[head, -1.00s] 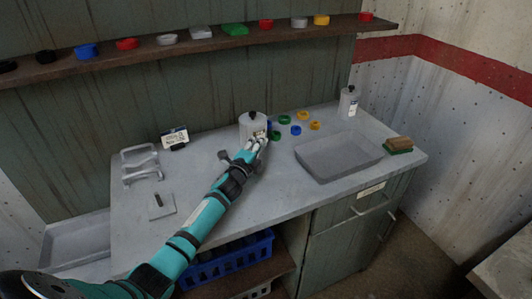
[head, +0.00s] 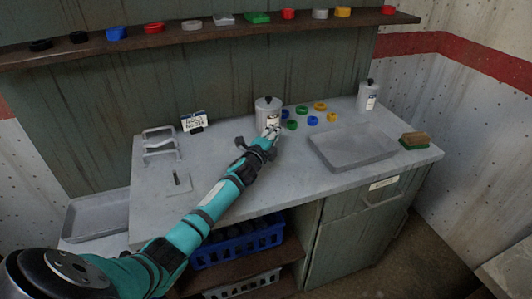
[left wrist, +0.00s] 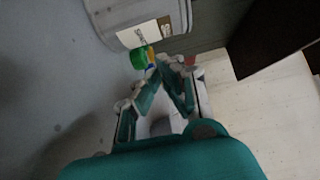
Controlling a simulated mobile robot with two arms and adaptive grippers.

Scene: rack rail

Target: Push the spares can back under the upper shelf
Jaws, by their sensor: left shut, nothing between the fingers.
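A grey lidded can (head: 268,108) with a dark knob and a pale label stands upright on the bench, toward the back wall; I take it for the spares can, though its label is too small to read. My left gripper (head: 273,132) is shut and empty, low in front of the can's label side. In the left wrist view the can (left wrist: 178,18) fills the top, its label showing, just beyond my closed fingertips (left wrist: 172,64); I cannot tell whether they touch it. The upper shelf (head: 225,30) runs along the wall above and behind. My right gripper is not in view.
Several coloured rings (head: 312,120) lie right of the can. A shallow grey tray (head: 352,160), a brush (head: 415,140) and a second lidded can (head: 367,97) are farther right. A small sign (head: 194,122) and a wire rack (head: 160,142) stand left. The bench between sign and can is clear.

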